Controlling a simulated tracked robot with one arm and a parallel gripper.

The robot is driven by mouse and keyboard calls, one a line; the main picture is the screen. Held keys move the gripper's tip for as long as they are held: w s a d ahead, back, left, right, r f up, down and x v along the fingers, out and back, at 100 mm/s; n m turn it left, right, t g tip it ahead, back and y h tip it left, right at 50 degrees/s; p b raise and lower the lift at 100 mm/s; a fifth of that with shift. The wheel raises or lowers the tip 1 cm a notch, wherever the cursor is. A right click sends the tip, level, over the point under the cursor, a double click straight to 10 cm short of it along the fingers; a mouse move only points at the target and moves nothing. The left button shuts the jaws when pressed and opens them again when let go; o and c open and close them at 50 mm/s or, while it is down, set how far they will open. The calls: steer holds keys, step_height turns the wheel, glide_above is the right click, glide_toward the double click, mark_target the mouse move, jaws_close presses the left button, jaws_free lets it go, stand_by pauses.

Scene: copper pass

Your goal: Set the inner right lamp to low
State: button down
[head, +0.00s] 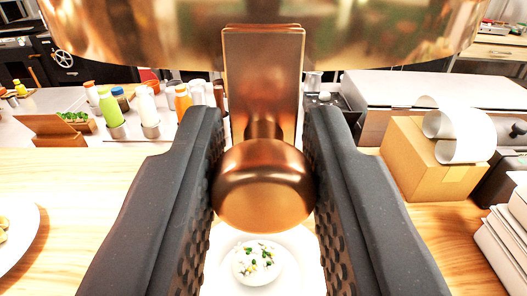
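A copper lamp shade (180,30) fills the top of the head view, with only its lower part showing. A flat copper bar (262,80) hangs in front of it and ends in a round copper knob (263,190) in the middle of the picture. My gripper (264,150) has its two dark, ridged fingers on either side of the knob. The knob fills the gap, and both pads appear to touch its sides. Any dial marks, and which lamp in the row this is, cannot be seen.
Below the knob stands a white plate with a small bowl of food (257,262). Bottles (183,102) stand on the counter at left. Another plate (18,232) is at far left.

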step_height(320, 180, down, 9)
steer(key=b, duration=0.5)
steer(key=shift+r, duration=0.2)
steer(key=c, duration=1.3)
jaws_free()
steer(key=shift+o, duration=0.2)
steer(key=shift+s, duration=0.1)
steer(key=s+b, duration=0.4)
steer(key=s, duration=0.9)
steer(key=shift+s, duration=0.3)
